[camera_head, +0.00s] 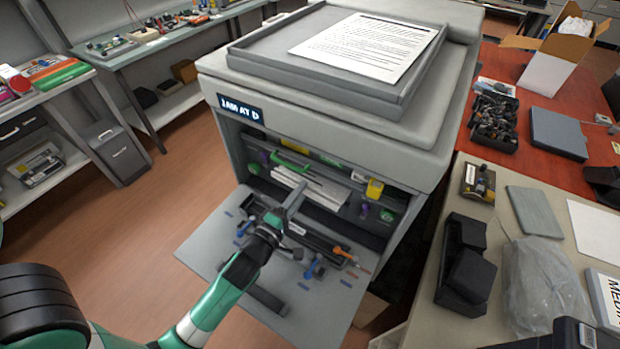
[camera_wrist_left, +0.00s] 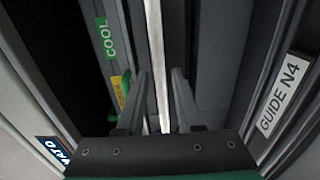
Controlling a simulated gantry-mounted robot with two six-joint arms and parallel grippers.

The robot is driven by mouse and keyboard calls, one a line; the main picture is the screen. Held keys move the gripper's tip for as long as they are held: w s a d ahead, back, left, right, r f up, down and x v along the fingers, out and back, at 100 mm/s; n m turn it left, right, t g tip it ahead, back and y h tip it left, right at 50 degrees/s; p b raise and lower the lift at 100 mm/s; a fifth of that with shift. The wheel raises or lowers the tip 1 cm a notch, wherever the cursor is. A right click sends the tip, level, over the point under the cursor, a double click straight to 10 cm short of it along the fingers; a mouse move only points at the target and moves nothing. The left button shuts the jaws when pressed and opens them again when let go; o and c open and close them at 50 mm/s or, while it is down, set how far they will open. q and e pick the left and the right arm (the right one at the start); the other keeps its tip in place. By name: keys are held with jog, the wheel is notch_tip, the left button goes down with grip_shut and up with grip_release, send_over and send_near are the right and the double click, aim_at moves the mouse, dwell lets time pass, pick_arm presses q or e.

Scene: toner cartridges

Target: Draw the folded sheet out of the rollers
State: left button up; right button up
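The printer (camera_head: 320,130) stands with its front door (camera_head: 225,250) folded down, and its display (camera_head: 240,109) reads "JAM AT D". The pale folded sheet (camera_head: 312,186) sits inside the opening among the rollers. My left gripper (camera_head: 296,200) reaches into the opening close in front of the sheet. In the left wrist view my left gripper (camera_wrist_left: 158,85) has its two fingers apart. The sheet's thin white edge (camera_wrist_left: 156,50) shows in the gap between them, with dark space on either side. The rollers' grip on the sheet is hidden. My right gripper is not in view.
A green lever (camera_head: 289,161) and a yellow part (camera_head: 375,188) sit inside the opening. A "GUIDE N4" label (camera_wrist_left: 280,95) is on the wall right of the fingers. Blue-handled and orange parts lie on the door. A cluttered side table (camera_head: 425,270) stands at right.

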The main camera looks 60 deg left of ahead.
pick_arm(q)
jog(key=c, duration=0.5)
jog(key=shift+o, duration=0.2)
jog(key=shift+b+v, duration=1.8)
jog(key=shift+v, duration=1.45)
jog(key=shift+s, duration=0.1)
jog(key=s+d+r+p, duration=0.2)
jog(key=s+d+r, duration=0.1)
jog(key=s+r, duration=0.2)
